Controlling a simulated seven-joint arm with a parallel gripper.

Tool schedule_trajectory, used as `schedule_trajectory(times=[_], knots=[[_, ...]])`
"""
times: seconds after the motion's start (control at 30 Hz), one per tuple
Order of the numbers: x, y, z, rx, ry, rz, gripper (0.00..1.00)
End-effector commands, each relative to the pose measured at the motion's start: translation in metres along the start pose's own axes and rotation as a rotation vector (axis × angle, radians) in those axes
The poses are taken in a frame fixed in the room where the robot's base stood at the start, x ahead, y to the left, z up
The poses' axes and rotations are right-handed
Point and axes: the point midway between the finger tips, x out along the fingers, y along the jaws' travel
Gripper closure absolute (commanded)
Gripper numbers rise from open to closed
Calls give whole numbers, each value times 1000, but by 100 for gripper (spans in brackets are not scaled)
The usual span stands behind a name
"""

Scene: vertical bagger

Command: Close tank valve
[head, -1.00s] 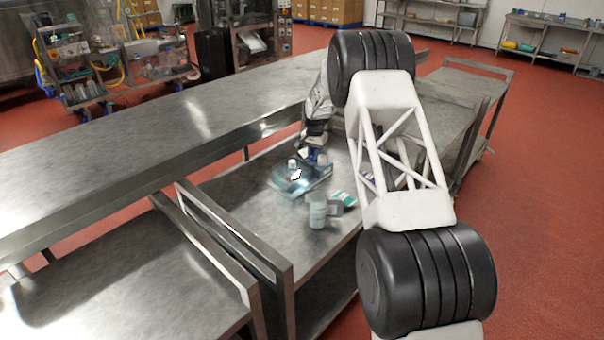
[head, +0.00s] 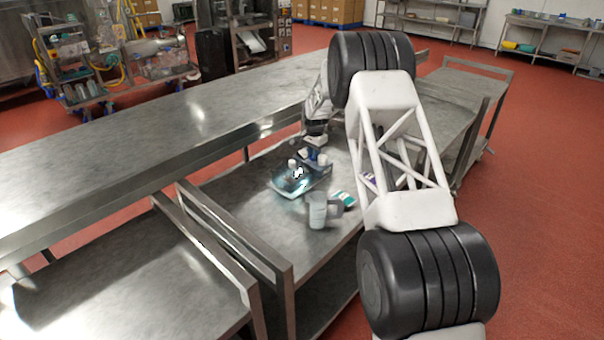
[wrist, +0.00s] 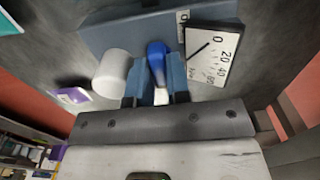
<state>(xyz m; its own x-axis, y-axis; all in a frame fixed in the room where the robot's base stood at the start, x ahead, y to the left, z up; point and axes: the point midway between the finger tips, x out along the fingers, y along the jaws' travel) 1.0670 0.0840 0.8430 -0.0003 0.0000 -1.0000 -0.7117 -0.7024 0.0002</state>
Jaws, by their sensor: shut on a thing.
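The tank valve is a blue lever handle (wrist: 157,58) on a blue-grey unit (wrist: 125,33) in the wrist view. My gripper (wrist: 157,92) has its two blue-grey fingers on either side of the lever and is shut on it. A dial gauge (wrist: 210,55) with a white face sits just right of the fingers, its needle near the low end. A white cylindrical knob (wrist: 112,73) stands left of the fingers. In the head view the unit (head: 298,182) lies on the steel cart, and my gripper (head: 314,150) is at its back edge, small and partly hidden.
A pale mug-like container (head: 318,211) and a green-and-white box (head: 343,199) stand in front of the unit. The steel cart top (head: 245,205) is bare to the left. A long steel table (head: 150,140) runs behind it.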

Motion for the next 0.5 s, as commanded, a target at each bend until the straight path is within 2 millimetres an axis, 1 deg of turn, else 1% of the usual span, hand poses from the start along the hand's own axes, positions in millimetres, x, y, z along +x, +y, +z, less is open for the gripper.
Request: schedule_trajectory(times=[0.07,0.1,0.17,0.3,0.5], knots=[[2,-2,3,-2,-2,1,100],[2,-2,3,-2,-2,1,82],[2,-1,2,-2,-2,1,72],[1,-1,1,-2,-1,0,51],[0,0,0,-1,0,0,49]])
